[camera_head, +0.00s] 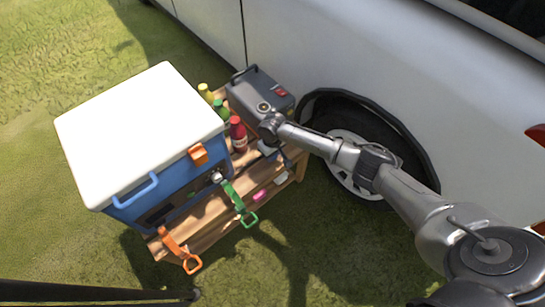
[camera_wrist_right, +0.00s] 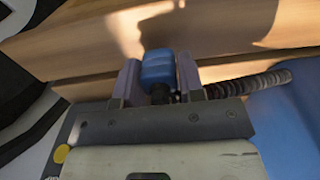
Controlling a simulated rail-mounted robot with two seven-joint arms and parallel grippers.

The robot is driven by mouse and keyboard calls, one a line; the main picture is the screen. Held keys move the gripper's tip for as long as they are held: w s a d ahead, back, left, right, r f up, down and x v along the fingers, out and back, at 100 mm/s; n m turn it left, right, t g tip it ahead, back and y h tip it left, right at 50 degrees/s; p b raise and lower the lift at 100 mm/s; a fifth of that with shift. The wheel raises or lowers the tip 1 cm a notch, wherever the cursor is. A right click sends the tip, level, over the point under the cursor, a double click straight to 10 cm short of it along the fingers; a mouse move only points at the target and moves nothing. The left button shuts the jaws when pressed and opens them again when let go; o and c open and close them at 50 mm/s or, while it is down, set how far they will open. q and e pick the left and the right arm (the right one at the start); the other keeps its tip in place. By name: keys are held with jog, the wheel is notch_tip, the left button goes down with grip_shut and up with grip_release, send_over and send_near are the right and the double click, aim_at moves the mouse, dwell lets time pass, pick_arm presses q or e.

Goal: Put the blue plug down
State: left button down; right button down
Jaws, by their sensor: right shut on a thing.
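The blue plug (camera_wrist_right: 158,66) sits between the two fingers of my right gripper (camera_wrist_right: 158,78) in the right wrist view. The fingers are shut on its sides. Behind it in that view is the wooden surface of the bench (camera_wrist_right: 225,30), partly in shadow; whether the plug touches it I cannot tell. In the head view my right gripper (camera_head: 268,148) points down over the right part of the wooden bench (camera_head: 212,208), beside a red bottle (camera_head: 238,134). The plug is hard to make out there. My left gripper is not in view.
A blue cooler with a white lid (camera_head: 140,120) covers the bench's left part. A grey box (camera_head: 260,95), yellow and green bottles, a green strap (camera_head: 238,202) and an orange strap (camera_head: 180,250) are close by. A white vehicle (camera_head: 350,50) stands behind. Grass lies in front.

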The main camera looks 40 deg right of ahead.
jog(key=shift+f, duration=0.55)
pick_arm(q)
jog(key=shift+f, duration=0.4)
pick_arm(e)
jog(key=shift+r, duration=0.1)
jog(key=shift+f, duration=0.6)
jog(key=c, duration=0.7)
grip_release()
jog(key=shift+c, duration=0.2)
